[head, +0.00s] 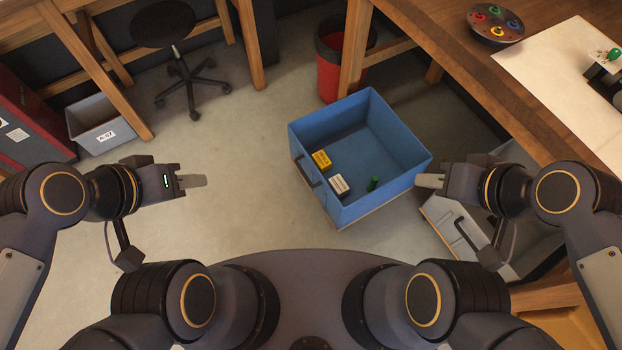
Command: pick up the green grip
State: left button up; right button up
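A small dark green upright piece (373,184), which looks like the green grip, is inside the blue bin (400,186), near its front right wall. A brighter green knob (614,54) shows on a dark device at the right edge; I cannot tell for sure which of the two is the grip. My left gripper (196,181) is over the floor, well left of the bin. My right gripper (430,181) is beside the bin's right corner, outside it. Both grippers are seen side-on with their fingers overlapping, and nothing shows in them.
A yellow box (321,159) and a whitish box (339,184) also lie in the bin. A wooden workbench (455,50) at right carries a round dish (495,26) with coloured knobs. A red bin (330,70), a stool (165,25) and a grey crate (88,113) stand behind.

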aim_at(374, 179)
jog(key=i+j+z, duration=0.4)
jog(key=i+j, duration=0.15)
jog(key=i+j+z, duration=0.2)
jog(key=j, duration=0.2)
jog(key=i+j+z, duration=0.25)
jog(key=j, duration=0.15)
jog(key=i+j+z, duration=0.2)
jog(key=j, duration=0.2)
